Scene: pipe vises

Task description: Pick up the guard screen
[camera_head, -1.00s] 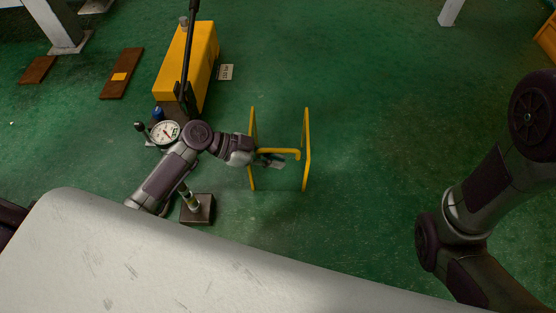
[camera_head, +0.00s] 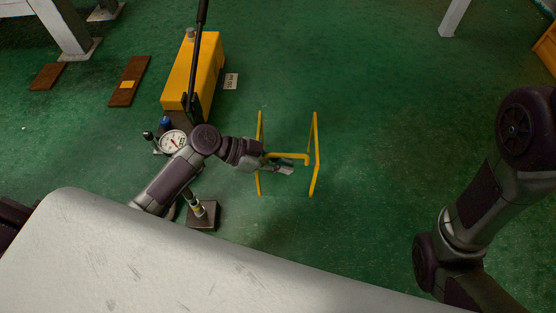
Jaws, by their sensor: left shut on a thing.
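The guard screen (camera_head: 316,152) is a yellow tubular frame with two long side bars and a short crossbar between them. It shows in the middle of the head view, over the green floor. I cannot tell whether it touches the floor. My left gripper (camera_head: 280,167) is at the crossbar, between the two side bars, and is shut on the guard screen. The fingers are small in view and partly hide the grip point. My right arm comes in at the right edge, but its gripper is out of view.
A yellow machine (camera_head: 193,70) with a black lever stands behind my left arm, with a round dial gauge (camera_head: 173,141) in front. A dark square base with a short post (camera_head: 203,216) stands near the arm. Brown boards (camera_head: 128,82) lie at the upper left. The floor on the right is clear.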

